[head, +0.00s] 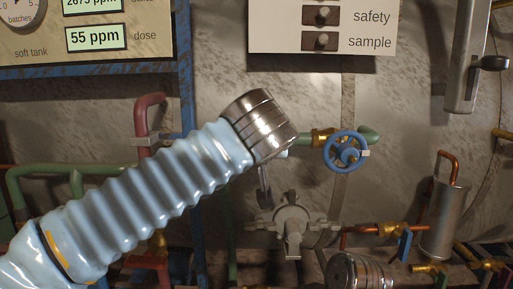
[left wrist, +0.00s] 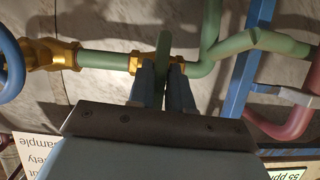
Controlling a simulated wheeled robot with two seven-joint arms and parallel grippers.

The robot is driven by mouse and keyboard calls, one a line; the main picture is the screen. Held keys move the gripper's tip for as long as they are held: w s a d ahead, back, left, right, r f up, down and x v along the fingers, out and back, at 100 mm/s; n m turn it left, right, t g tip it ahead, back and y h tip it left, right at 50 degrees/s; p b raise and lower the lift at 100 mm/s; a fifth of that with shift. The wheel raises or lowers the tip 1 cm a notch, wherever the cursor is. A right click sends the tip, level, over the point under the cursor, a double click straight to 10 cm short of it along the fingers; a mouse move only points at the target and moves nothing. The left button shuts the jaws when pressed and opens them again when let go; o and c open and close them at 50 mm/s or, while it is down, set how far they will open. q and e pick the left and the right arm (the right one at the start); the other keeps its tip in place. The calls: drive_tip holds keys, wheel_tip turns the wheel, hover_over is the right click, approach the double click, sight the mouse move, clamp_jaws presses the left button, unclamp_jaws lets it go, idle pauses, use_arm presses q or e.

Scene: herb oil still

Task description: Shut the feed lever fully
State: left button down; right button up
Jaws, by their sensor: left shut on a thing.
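In the left wrist view, a green lever handle (left wrist: 164,45) crosses the green pipe at a brass valve (left wrist: 137,63); I take it for the feed lever. My left gripper (left wrist: 162,72) is shut on this handle, one blue-grey finger on either side. The handle lies roughly square to the pipe in that picture. In the head view, my left arm's metal wrist (head: 263,125) covers the jaws and the lever, just left of the blue handwheel. My right gripper is not in view.
A blue handwheel (head: 345,151) sits right of my left wrist. A grey valve (head: 292,225) is below it. A blue upright (left wrist: 252,60) and a red pipe (left wrist: 292,125) stand close to the lever. A panel with safety and sample switches (head: 322,28) hangs above.

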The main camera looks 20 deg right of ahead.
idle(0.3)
use_arm(q)
drive_tip(key=c, duration=1.1)
unclamp_jaws()
drive_tip(key=shift+d, duration=0.1)
drive_tip(key=v, duration=1.4)
drive_tip(key=shift+w, duration=0.1)
